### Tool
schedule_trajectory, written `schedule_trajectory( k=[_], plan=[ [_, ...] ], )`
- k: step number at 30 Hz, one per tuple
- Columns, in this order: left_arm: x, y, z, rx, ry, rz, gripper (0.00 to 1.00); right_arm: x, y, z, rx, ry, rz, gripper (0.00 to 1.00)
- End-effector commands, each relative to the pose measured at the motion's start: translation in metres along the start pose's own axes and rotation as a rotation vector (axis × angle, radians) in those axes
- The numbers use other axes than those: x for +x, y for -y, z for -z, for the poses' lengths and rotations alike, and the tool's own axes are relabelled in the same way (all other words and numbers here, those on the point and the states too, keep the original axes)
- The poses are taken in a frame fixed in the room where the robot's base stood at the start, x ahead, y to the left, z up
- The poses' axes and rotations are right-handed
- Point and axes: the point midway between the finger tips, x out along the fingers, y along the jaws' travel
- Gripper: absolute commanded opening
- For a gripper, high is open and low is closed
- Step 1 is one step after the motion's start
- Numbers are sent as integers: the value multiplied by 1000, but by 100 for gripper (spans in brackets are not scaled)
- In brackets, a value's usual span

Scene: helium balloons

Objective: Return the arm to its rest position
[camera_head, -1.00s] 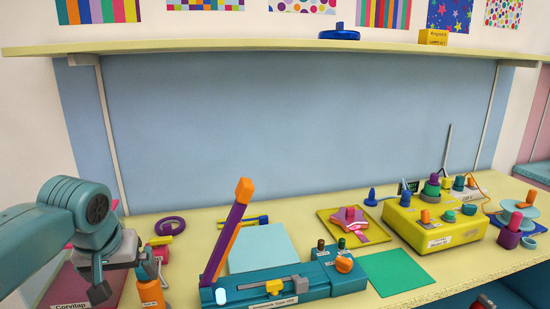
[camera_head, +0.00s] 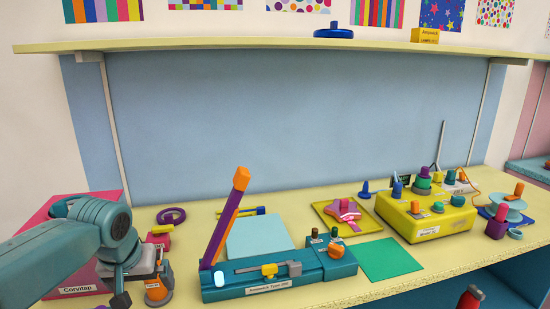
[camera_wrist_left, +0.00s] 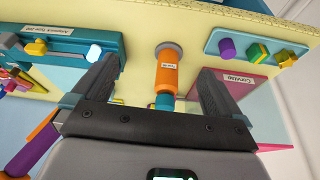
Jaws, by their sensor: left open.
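My left arm comes in from the left in the head view. Its gripper (camera_head: 142,288) points down over the bench's left end and is open, with its jaws apart. An orange cylinder (camera_head: 156,291) with a white label stands by the fingers, partly hidden by them. In the left wrist view the two fingers (camera_wrist_left: 156,70) are spread, and the orange cylinder (camera_wrist_left: 166,75) shows between them without visible contact. I cannot tell its exact depth from the fingers. My right gripper is not in view.
A pink Corvitap box (camera_head: 75,291) lies beside and behind my left arm. A teal device (camera_head: 230,286) with a tilted orange-purple bar stands right of the gripper. A yellow box with knobs (camera_head: 425,227) is farther right. A shelf (camera_head: 270,46) runs above the bench.

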Motion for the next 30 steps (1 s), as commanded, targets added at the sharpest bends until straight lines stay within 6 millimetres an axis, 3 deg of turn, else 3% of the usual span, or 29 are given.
schedule_trajectory(
  k=[8,14,21,26,30],
  plan=[
    [64,-24,-24,52,53,-62,100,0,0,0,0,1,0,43],
    [137,-52,-69,87,118,-146,100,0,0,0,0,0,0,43],
    [215,-79,-149,84,199,-249,100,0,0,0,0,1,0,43],
    [254,-91,-214,54,252,-301,100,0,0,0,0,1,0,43],
    [276,-97,-277,13,299,-329,100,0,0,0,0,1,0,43]
  ],
)
